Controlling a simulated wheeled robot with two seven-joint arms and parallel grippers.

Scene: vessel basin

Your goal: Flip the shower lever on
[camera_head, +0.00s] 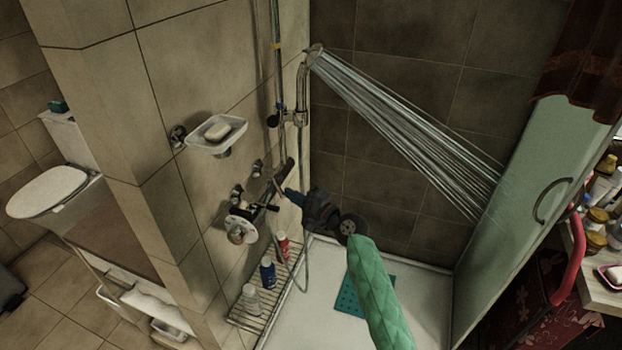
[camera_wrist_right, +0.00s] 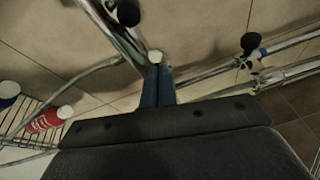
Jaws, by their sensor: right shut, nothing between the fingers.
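The shower mixer with its dark lever (camera_head: 283,178) is on the tiled wall, below the shower rail. In the right wrist view, the chrome mixer body (camera_wrist_right: 112,30) with a black knob (camera_wrist_right: 128,12) lies just beyond the fingers. My right gripper (camera_head: 288,193) is shut and empty, with its blue fingertips close to the mixer and lever. In the right wrist view, its fingers (camera_wrist_right: 157,82) reach up to a small white-ended part; I cannot tell whether they touch it. The shower head (camera_head: 314,55) is spraying water (camera_head: 400,118) to the right. My left gripper is not in view.
A soap dish (camera_head: 217,133) juts from the wall above left. A wire shelf (camera_head: 240,318) with bottles stands below the mixer. The hose (camera_head: 305,235) hangs close to my right gripper. A green panel (camera_head: 520,190) bounds the stall on the right.

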